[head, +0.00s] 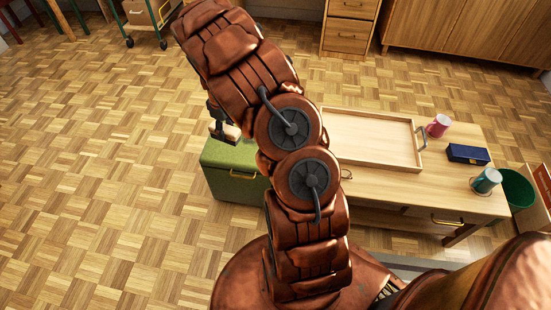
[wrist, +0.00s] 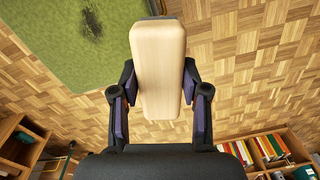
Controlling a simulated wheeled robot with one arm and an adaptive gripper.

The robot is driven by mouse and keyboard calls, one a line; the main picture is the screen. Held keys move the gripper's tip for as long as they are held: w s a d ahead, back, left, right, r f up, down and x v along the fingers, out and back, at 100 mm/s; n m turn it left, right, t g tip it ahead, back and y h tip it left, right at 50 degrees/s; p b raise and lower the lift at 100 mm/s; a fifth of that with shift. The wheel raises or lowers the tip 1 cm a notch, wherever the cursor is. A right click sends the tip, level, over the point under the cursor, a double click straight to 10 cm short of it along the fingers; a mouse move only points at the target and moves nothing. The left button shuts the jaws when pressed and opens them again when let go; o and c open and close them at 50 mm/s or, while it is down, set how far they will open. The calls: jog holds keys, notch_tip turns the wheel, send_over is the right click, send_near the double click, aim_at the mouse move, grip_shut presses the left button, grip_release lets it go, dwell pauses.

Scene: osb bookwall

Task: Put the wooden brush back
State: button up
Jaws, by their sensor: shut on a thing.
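The wooden brush shows in the wrist view as a pale, smooth wooden block (wrist: 157,62) with a dark edge at its far end. My gripper (wrist: 160,100) is shut on it, one dark finger pad on each side. In the head view the brush (head: 228,134) is partly visible below my gripper (head: 217,124), close to the left end of the green chest (head: 232,186). I cannot tell whether it touches the chest. In the wrist view the green surface (wrist: 50,50) lies to the left of the brush and bears a dark patch.
A green bin (head: 517,188) stands at the right. The parquet floor on the left is clear.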

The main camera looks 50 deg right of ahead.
jog(key=s+d+f+n+b, duration=0.1)
jog(key=s+d+f+b, duration=0.15)
jog(key=d, duration=0.35)
jog(key=s+d+f+n+b, duration=0.1)
jog(key=d+f+b, duration=0.25)
jog(key=d, duration=0.25)
jog(key=s+d+f+n+b, duration=0.1)
jog(key=s+d+f+b, duration=0.2)
jog(key=d, duration=0.4)
jog(key=f+b, duration=0.1)
jog(key=f, duration=0.5)
jog(key=f+b, duration=0.1)
jog(key=f, duration=0.2)
jog(key=shift+w+a+f+b, duration=0.15)
jog(key=shift+w+a+b, duration=0.05)
jog(key=shift+w+b, duration=0.15)
jog(key=o, duration=1)
jog(key=shift+f, duration=0.1)
